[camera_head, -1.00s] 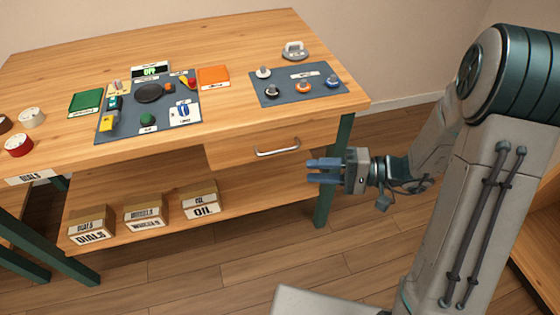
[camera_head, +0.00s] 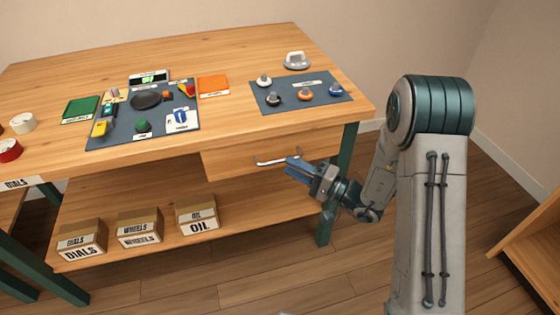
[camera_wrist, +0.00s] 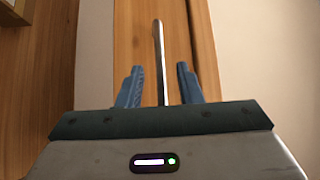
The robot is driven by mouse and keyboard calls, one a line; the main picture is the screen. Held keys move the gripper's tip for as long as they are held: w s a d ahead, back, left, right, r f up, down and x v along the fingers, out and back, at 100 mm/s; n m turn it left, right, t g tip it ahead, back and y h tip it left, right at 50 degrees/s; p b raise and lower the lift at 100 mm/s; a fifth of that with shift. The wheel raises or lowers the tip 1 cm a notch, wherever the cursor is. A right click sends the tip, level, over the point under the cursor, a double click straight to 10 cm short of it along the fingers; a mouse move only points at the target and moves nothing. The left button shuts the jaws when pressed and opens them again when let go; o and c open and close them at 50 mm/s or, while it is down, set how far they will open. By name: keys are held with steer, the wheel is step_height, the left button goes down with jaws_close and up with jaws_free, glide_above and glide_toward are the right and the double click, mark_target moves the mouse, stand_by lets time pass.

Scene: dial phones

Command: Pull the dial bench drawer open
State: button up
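The dial bench (camera_head: 230,133) has a wooden drawer (camera_head: 228,163) under the right part of its top. The drawer front looks flush with the bench, so it appears shut. A silver bar handle (camera_head: 272,162) is on the drawer front. My gripper (camera_head: 294,169) is at the right end of the handle, its blue fingers pointing at the drawer. In the wrist view the handle (camera_wrist: 159,60) runs between the two open fingers (camera_wrist: 160,85), with a gap on each side. I cannot tell how deep the handle sits between the fingertips.
A blue-grey mat (camera_head: 335,96) with several dials lies above the drawer on the bench top. Boxes labelled DIALS (camera_head: 81,240), WHEELS (camera_head: 139,228) and OIL (camera_head: 198,214) stand on the lower shelf. A green bench leg (camera_head: 345,150) is right of the drawer. The floor in front is clear.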

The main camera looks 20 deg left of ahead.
mark_target(280, 160)
steer(key=shift+x, duration=2.3)
jaws_close()
